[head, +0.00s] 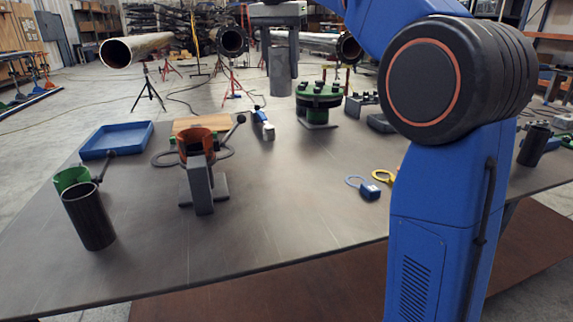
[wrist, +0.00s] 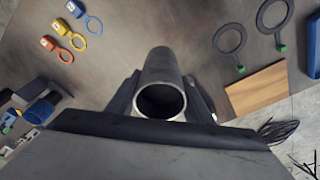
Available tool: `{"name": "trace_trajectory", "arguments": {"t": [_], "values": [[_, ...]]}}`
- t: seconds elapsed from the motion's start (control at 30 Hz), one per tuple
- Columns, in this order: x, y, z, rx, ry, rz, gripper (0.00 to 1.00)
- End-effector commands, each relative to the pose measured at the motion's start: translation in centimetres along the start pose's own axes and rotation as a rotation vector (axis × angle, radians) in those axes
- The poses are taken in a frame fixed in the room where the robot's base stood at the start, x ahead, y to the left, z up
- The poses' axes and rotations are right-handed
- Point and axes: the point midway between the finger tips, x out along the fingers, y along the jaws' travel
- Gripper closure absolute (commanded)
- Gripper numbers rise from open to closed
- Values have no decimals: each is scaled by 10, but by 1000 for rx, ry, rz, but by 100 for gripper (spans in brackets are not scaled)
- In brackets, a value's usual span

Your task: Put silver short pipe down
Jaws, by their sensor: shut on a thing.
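The silver short pipe (head: 280,82) is held upright in my gripper (head: 281,70), above the back part of the table. Its lower end appears clear of the table top in the head view. In the wrist view the pipe (wrist: 162,72) stands between the two dark fingers of my gripper (wrist: 160,102), with its open round end facing the camera. The fingers are shut on its sides.
The table (head: 290,215) holds a black pipe (head: 88,218), a blue tray (head: 118,140), a copper ring on a stand (head: 203,190), a green flanged part (head: 318,103) and blue and yellow tags (head: 368,189). The middle front is clear.

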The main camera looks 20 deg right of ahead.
Motion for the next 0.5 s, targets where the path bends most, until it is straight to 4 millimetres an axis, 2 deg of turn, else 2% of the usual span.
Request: {"name": "trace_trajectory", "arguments": {"t": [0.5], "values": [[90,6,18,25,-2,4,87]]}}
